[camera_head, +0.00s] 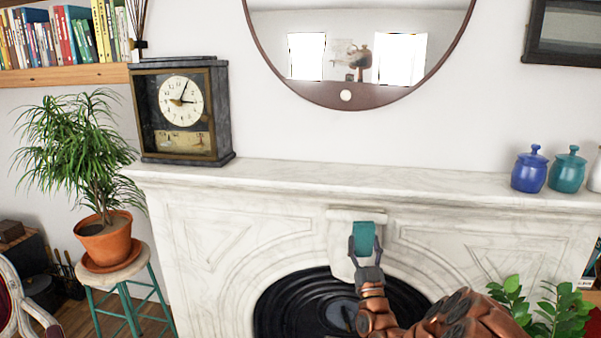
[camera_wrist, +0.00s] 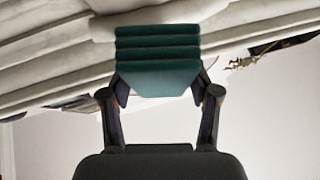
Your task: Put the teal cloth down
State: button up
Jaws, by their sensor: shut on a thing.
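The teal cloth (camera_head: 364,238) is a small folded bundle held in front of the middle of the fireplace, just below the mantel shelf. My gripper (camera_head: 366,250) is shut on it from below, one finger on each side. In the wrist view the cloth (camera_wrist: 157,62) shows several stacked folds between the fingertips of my gripper (camera_wrist: 160,92). The white marble mantel (camera_head: 290,180) lies behind and above the cloth in the head view. I cannot tell whether the cloth touches the marble.
A dark clock (camera_head: 180,110) stands at the left end of the mantel. A blue jar (camera_head: 530,170) and a teal jar (camera_head: 568,170) stand at the right end. The shelf between them is clear. A round mirror (camera_head: 345,95) hangs above. A potted plant (camera_head: 100,235) stands at left.

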aim_at(359, 226)
jog(key=d+r+p, duration=0.1)
jog(key=d+r, duration=0.4)
jog(key=r, duration=0.5)
jog(key=shift+h, duration=0.4)
jog(key=a, duration=0.6)
jog(key=shift+a+f, duration=0.1)
jog(key=shift+a, duration=0.15)
jog(key=shift+a, duration=0.15)
